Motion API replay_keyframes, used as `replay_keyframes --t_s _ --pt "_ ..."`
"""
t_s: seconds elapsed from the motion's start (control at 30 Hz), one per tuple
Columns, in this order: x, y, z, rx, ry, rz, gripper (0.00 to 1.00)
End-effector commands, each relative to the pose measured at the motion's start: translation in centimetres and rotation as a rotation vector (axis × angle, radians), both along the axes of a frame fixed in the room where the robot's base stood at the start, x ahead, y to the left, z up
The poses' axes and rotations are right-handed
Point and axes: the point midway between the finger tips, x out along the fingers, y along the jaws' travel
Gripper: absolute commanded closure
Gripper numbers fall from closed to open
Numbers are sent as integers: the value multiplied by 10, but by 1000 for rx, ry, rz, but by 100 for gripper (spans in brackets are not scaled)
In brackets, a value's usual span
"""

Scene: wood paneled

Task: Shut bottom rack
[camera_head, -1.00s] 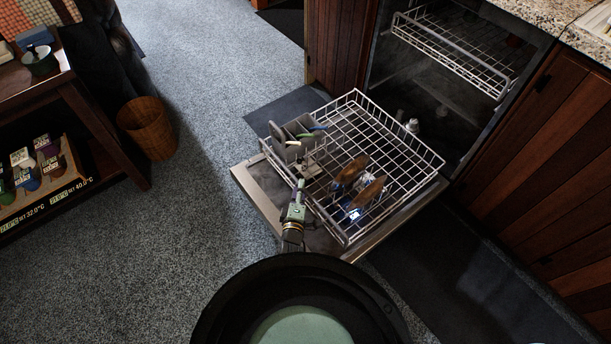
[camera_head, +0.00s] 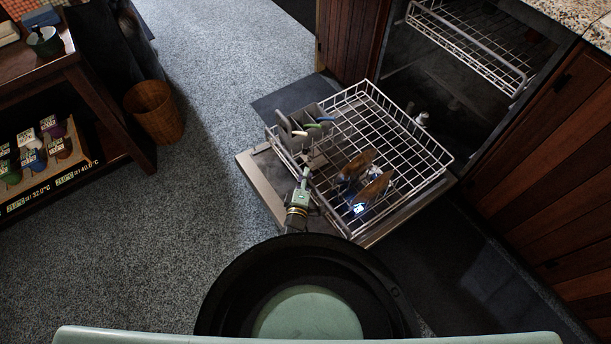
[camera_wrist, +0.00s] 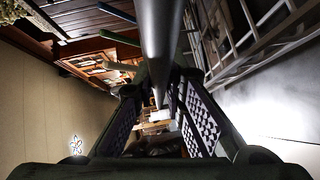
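The bottom rack (camera_head: 408,170), a white wire basket, is pulled out over the lowered dishwasher door (camera_head: 262,185). My gripper (camera_head: 305,176) is at the rack's front-left side, close to the cutlery basket. In the wrist view the two dark, textured fingers (camera_wrist: 158,112) stand apart, with the room showing between them. A thick grey bar (camera_wrist: 160,40) runs down the middle of that view towards the gap; I cannot tell whether the fingers touch it. The rack holds a grey cutlery basket (camera_head: 311,114) and brown-edged dishes (camera_head: 372,188).
The upper rack (camera_head: 470,45) sits partly out above the dishwasher opening. Wooden cabinets (camera_head: 548,165) flank it at right. A wicker basket (camera_head: 155,110) and a dark wooden shelf (camera_head: 110,110) stand at left. The carpet (camera_head: 205,205) between is clear.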

Motion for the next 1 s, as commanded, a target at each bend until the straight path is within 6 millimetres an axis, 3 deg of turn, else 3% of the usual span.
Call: replay_keyframes --t_s 0.13,1.0 --pt "0 0 0 0 0 0 100" --pt "3 -3 0 0 -3 -2 100"
